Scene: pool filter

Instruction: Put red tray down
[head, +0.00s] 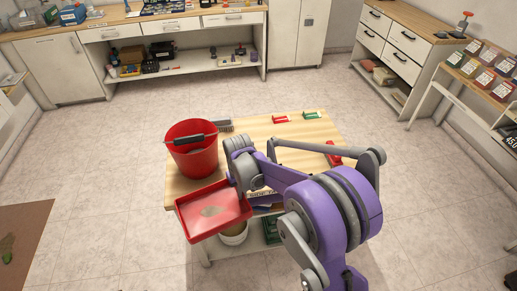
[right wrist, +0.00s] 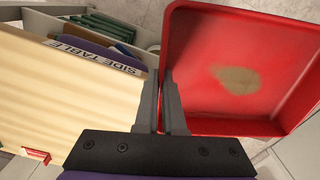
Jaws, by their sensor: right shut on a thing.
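The red tray (head: 213,211) is a shallow rectangle with a tan patch on its floor, in the head view at the near left corner of the wooden side table (head: 262,130). My right gripper (head: 241,188) is shut on the tray's rim and holds it out past the table edge. In the right wrist view the tray (right wrist: 284,62) fills the right side, with its wall between the fingers of my right gripper (right wrist: 168,95). The table top (right wrist: 70,85) shows at left with a "SIDE TABLE" label. My left gripper is not in view.
Small red and green items lie along the far edge. A white bucket (head: 233,235) sits below. The middle of the table top looks clear.

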